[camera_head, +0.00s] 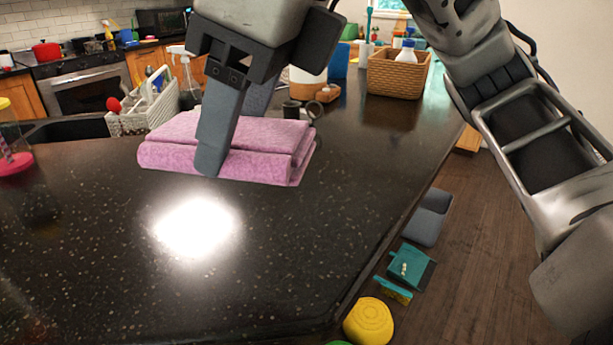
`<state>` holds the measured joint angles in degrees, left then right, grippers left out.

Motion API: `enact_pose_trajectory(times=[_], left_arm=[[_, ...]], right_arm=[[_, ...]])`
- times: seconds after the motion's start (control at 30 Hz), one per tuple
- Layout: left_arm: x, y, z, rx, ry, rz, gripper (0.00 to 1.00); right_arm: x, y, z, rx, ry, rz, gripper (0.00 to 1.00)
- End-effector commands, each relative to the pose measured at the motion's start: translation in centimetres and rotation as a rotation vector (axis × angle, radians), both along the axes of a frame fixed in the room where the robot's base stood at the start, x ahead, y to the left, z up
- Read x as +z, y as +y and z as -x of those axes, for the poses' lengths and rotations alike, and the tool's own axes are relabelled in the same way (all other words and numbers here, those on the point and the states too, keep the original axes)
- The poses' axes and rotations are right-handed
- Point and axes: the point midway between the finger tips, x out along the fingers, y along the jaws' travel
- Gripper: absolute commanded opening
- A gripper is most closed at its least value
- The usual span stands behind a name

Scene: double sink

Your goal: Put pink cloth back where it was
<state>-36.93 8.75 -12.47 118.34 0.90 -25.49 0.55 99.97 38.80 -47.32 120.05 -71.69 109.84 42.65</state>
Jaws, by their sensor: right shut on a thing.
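The pink cloth (268,150) is folded into a thick stack on the dark speckled counter (290,235). My right gripper (212,150) comes down from above over the cloth's left and middle part. One grey finger covers the front face of the cloth, its tip near the cloth's lower edge. The gripper is shut on the cloth; the other finger is mostly hidden behind. The cloth appears to rest on the counter, though a small gap beneath it cannot be ruled out. My left gripper is not in view.
A white caddy (146,114) and a spray bottle (189,82) stand behind the cloth. A wicker basket (397,74) stands farther back. A jar with a pink item (14,150) is at the left edge. The front counter is clear. A yellow object (368,322) lies below the counter's right edge.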

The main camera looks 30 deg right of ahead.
Motion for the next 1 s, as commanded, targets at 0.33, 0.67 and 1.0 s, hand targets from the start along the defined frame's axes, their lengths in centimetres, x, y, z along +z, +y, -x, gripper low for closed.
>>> enact_pose_trajectory(times=[0.33, 0.67, 1.0], left_arm=[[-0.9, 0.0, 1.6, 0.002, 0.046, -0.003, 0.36], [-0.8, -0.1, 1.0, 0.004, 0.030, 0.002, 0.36], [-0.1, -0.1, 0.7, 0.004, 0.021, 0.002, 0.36]], right_arm=[[-3.8, -8.2, -2.6, -0.012, 0.008, 0.002, 0.29], [-8.7, -11.5, -3.8, -0.003, 0.003, 0.001, 0.29], [-12.2, -12.3, -4.0, -0.002, 0.003, 0.002, 0.29]])
